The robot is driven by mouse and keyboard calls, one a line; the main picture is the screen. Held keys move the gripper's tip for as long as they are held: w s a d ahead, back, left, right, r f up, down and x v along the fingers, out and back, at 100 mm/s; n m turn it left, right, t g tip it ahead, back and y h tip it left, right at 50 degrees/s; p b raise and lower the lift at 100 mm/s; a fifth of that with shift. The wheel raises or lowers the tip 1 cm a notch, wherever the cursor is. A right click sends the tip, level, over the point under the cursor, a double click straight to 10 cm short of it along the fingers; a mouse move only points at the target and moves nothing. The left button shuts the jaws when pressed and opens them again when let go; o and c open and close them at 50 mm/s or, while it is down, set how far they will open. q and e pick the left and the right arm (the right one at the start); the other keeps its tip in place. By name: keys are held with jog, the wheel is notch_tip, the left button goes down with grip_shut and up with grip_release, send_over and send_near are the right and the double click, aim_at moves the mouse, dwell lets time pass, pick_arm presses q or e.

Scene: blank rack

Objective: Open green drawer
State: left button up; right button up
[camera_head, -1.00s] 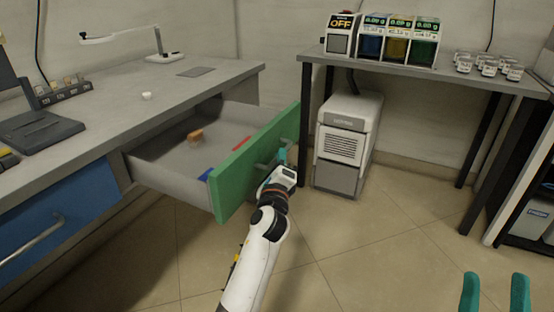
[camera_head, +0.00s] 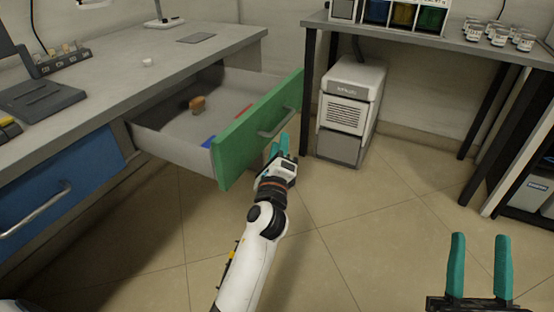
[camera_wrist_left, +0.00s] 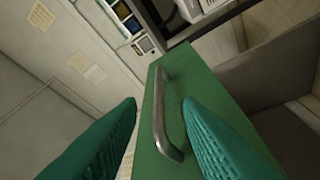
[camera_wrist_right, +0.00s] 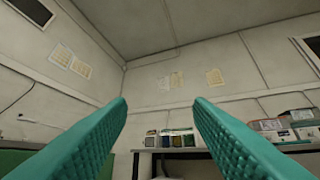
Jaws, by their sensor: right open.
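The green drawer (camera_head: 240,150) stands pulled out from the desk, with its grey inside showing. Its metal handle (camera_head: 277,122) is on the green front; the handle also shows in the left wrist view (camera_wrist_left: 163,120). My left gripper (camera_head: 278,146) is just in front of the handle. In the left wrist view its teal fingers are apart, with the handle seen between and beyond them; it grips nothing. My right gripper (camera_head: 479,268) is open and empty at the lower right, over the floor, far from the drawer.
Inside the drawer lie a brown item (camera_head: 198,104), a blue item (camera_head: 208,142) and a red item. A blue drawer (camera_head: 62,190) is shut at the left. A white cabinet machine (camera_head: 347,105) stands under the dark-legged table. The floor in front is clear.

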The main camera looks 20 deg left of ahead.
pick_arm(q)
jog(key=v, duration=0.5)
jog(key=shift+s+d, duration=0.1)
pick_arm(e)
jog(key=shift+s+r+t+y, duration=0.4)
jog(key=shift+s+r+t, duration=0.2)
jog(key=shift+s, duration=0.1)
